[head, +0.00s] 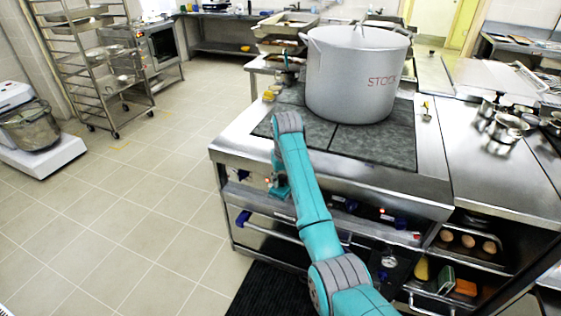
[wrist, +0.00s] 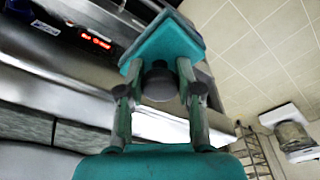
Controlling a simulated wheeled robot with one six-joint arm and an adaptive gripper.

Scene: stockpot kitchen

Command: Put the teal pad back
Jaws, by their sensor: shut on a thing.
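In the head view my arm reaches to the left front corner of the stove, and the gripper end is low beside the stove's front, mostly hidden by the arm. I cannot tell whether the pad touches the stove front.
A large stockpot (head: 357,75) stands on the stove top (head: 375,148). Blue-handled oven fronts and knobs line its front. The tiled floor (head: 140,215) at left is clear.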

